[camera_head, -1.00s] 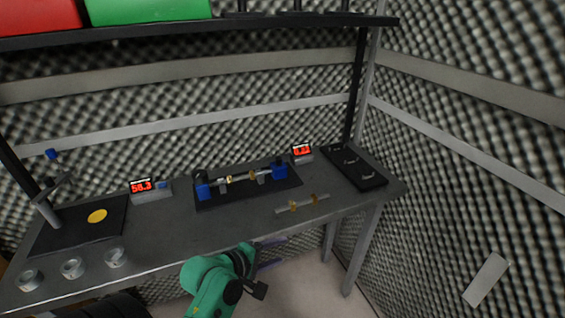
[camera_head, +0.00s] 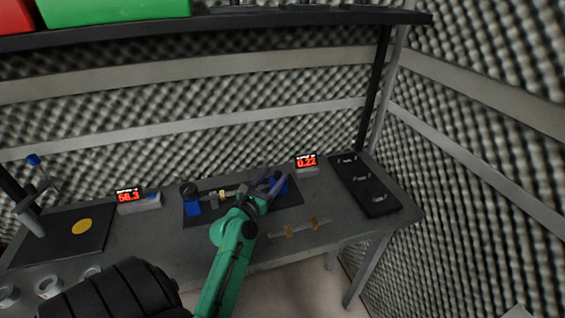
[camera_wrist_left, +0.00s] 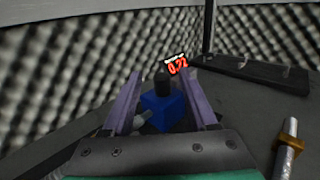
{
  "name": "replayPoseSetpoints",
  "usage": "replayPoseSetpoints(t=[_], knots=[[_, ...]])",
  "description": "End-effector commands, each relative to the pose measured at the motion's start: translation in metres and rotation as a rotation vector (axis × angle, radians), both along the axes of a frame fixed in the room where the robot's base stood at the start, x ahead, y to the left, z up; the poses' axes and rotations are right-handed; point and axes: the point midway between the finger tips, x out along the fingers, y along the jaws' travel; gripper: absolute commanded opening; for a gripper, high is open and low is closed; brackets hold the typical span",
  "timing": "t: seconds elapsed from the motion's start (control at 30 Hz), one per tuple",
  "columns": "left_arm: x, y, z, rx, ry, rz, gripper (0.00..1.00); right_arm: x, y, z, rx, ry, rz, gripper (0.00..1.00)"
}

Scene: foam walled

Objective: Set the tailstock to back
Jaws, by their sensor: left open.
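The tailstock is the blue block at the right end of the small lathe-like rig; in the head view its blue side (camera_head: 282,187) shows partly behind my gripper. In the left wrist view the blue block (camera_wrist_left: 163,108), with a dark knob on top, sits between the fingers, a little beyond them. My left gripper (camera_head: 268,182) is open with its purple fingers either side of the block; its fingers also show in the left wrist view (camera_wrist_left: 158,100). I cannot tell whether they touch it. The other blue block (camera_head: 193,207) is at the rig's left end. My right gripper is not in view.
A loose rod with brass collars (camera_head: 300,228) lies at the table's front edge. Red displays stand behind, one at right (camera_head: 307,163) and one at left (camera_head: 138,199). A black tray (camera_head: 365,188) is at the right. Silver rings are at the front left.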

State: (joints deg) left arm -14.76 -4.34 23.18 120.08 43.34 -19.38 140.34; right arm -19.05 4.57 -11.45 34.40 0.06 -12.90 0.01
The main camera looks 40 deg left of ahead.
Motion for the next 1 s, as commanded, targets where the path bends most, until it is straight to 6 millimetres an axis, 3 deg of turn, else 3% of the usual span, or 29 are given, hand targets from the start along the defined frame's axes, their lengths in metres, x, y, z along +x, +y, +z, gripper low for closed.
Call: replayPoseSetpoints(t=[0.1,0.27,0.53,0.57,0.7,1.0], knots=[[0.029,0.005,0.003,0.0,-0.002,-0.002,0.59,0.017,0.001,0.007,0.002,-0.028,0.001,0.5],[0.051,0.009,0.001,0.0,0.0,-0.001,0.59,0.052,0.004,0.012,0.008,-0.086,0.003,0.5],[0.054,0.009,0.0,0.001,0.0,-0.001,0.59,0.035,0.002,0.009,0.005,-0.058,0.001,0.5],[0.054,0.009,0.0,0.001,0.0,-0.001,0.51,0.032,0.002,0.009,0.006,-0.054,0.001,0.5],[0.054,0.009,0.0,0.001,0.001,-0.001,0.0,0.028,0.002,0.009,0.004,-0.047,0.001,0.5],[0.054,0.009,0.0,0.001,0.001,-0.001,0.0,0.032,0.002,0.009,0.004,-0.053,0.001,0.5]])
